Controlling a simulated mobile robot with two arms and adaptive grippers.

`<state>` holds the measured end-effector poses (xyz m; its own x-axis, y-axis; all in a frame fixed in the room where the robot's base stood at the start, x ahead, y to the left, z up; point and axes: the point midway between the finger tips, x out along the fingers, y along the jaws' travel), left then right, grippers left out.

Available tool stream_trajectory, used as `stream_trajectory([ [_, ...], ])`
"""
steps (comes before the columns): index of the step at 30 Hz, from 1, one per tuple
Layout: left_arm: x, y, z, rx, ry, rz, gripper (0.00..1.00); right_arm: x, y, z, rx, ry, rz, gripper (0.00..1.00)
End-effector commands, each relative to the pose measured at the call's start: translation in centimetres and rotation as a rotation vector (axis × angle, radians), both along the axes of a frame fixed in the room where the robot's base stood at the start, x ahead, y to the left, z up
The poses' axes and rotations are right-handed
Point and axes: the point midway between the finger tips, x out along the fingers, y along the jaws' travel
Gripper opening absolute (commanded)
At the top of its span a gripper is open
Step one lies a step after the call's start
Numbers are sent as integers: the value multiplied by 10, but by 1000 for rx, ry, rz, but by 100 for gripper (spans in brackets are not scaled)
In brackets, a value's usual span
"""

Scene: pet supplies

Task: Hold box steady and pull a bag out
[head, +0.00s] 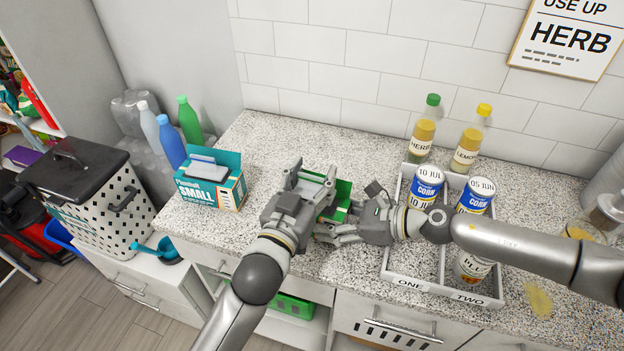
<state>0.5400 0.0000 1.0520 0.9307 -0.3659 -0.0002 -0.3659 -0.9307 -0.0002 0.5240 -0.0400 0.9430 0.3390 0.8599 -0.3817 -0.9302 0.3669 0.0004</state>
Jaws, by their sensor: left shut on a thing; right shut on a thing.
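A green box (343,189) stands on the speckled counter, mostly hidden behind my two grippers. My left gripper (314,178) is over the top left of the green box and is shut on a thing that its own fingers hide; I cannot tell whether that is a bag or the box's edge. My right gripper (335,231) reaches in from the right, low at the front of the green box, and is shut, seemingly on its lower part. A teal box marked SMALL (212,190) stands open to the left, with pale packets (207,168) sticking up from its top.
A white divided tray (441,287) marked ONE and TWO stands right of my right gripper, with corn cans (427,185) in it. Bottles (422,137) stand behind. A hamper (105,210) is at the far left. The counter between the boxes is clear.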

Motion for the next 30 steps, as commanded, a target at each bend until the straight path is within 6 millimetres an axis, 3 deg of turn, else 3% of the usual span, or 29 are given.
stream_trajectory([
  [9, 0, 0, 2, 0, -1, 0, 23, 0, 0, 0, 0, 0, 0, 12],
  [19, 0, 0, 38, -2, -3, 0, 23, 0, 0, 0, 0, 0, 0, 12],
  [27, 0, 0, 41, -1, 0, 0, 23, 0, 0, 0, 0, 0, 0, 12],
  [28, 0, 0, 41, -1, 0, 0, 23, 0, 0, 0, 0, 0, 0, 57],
  [30, 0, 0, 41, -1, 0, 0, 23, 0, 0, 0, 0, 0, 0, 66],
])
